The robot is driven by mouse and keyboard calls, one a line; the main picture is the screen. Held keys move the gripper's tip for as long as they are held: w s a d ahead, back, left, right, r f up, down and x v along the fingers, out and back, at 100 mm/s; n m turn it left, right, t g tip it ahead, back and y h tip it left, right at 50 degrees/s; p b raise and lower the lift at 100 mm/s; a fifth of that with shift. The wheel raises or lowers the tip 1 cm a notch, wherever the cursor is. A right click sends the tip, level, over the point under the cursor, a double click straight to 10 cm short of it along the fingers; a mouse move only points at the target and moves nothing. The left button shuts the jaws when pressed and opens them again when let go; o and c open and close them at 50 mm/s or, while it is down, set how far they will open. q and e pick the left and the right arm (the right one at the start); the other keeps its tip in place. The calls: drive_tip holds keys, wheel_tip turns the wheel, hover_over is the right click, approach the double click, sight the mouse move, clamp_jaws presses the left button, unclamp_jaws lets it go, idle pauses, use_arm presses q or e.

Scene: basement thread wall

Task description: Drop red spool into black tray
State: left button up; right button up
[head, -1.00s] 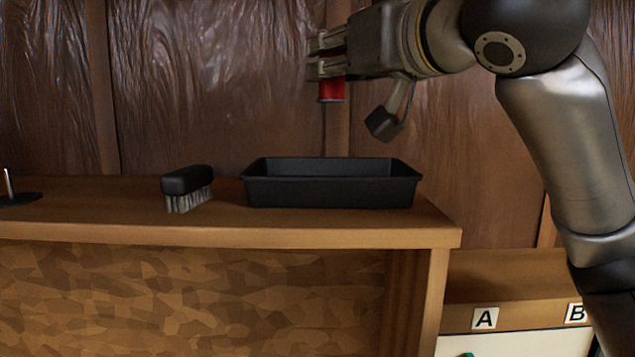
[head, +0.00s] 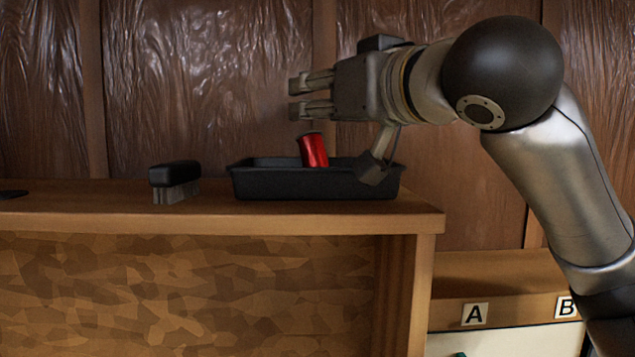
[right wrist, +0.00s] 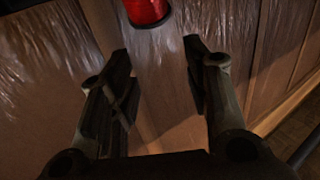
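The red spool (head: 313,150) is below my right gripper, tilted, with its lower end overlapping the black tray. Whether it touches the tray floor is hidden or cannot be told. The black tray (head: 290,186) sits on the wooden counter. My right gripper (head: 297,97) is open and empty above the tray, its fingers pointing left. In the right wrist view the red spool (right wrist: 147,10) shows at the top edge, beyond and clear of the spread fingers (right wrist: 160,55). My left gripper is not in view.
A black brush (head: 175,181) with grey bristles lies left of the tray on the wooden counter (head: 110,208). A lower surface with A and B labels (head: 474,314) is at the right.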

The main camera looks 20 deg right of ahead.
drive_tip(key=shift+o, duration=0.2)
drive_tip(key=shift+w, duration=0.1)
drive_tip(key=shift+s+d, duration=0.1)
drive_tip(key=shift+s, duration=0.25)
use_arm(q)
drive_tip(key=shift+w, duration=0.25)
use_arm(e)
drive_tip(key=v, duration=1.1)
drive_tip(key=shift+s, duration=0.2)
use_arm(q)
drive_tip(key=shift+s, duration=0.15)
use_arm(e)
drive_tip(key=shift+d, duration=0.15)
